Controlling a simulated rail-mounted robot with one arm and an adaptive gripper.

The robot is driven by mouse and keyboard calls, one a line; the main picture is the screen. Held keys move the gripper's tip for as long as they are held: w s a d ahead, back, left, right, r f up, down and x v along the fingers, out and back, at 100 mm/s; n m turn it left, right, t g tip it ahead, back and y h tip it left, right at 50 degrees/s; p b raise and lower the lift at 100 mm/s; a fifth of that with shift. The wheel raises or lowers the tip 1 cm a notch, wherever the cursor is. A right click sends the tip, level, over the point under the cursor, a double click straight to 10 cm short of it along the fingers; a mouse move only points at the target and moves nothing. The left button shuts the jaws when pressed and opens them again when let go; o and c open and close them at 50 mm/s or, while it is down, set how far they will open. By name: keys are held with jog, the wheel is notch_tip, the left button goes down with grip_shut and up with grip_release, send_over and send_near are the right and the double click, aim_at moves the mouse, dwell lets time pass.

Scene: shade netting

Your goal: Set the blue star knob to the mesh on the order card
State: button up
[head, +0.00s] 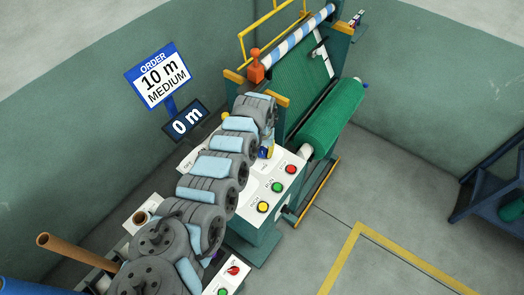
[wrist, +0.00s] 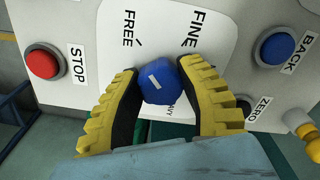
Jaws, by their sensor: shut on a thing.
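The order card (head: 160,78) in the head view reads "10 m MEDIUM". The blue star knob (wrist: 158,88) is in the middle of the wrist view, on a white dial plate (wrist: 125,18) lettered FREE and FINE at the top. A label ending in "VY" shows partly below the knob; other lettering is hidden by my fingers. The knob has a short white mark slanting up to the right; I cannot tell which label it points to. My gripper (wrist: 159,78) is shut on the knob, one yellow finger on each side. The head view mostly hides the gripper behind my arm.
A red STOP button (wrist: 43,62) is left of the dial; a blue BACK button (wrist: 276,47) and a ZERO button (wrist: 238,108) are right. A dark sign (head: 186,121) reads 0 m. A green netting roll (head: 332,115) lies beyond the panel.

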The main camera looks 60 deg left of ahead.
jog(key=shift+r+m+p, duration=0.15)
jog(key=shift+m+p, duration=0.65)
jog(key=shift+m, duration=0.4)
jog(key=m, duration=0.3)
jog(key=shift+m+p, duration=0.3)
jog(key=shift+p, duration=0.05)
jog(key=m, duration=0.3)
jog(key=shift+s+a+f+m+b, duration=0.1)
jog(key=shift+f+m+b, duration=0.15)
jog(key=shift+m+b, duration=0.05)
jog(key=m+b, duration=0.1)
jog(key=m, duration=0.2)
jog(key=shift+a+m, duration=0.1)
jog(key=shift+m, duration=0.2)
jog(key=m+b, duration=0.1)
jog(key=m, duration=0.5)
jog(key=shift+a, duration=0.1)
jog(key=m, duration=0.6)
jog(key=shift+a+m+b, duration=0.1)
jog(key=shift+m+b, duration=0.2)
jog(key=shift+b, duration=0.1)
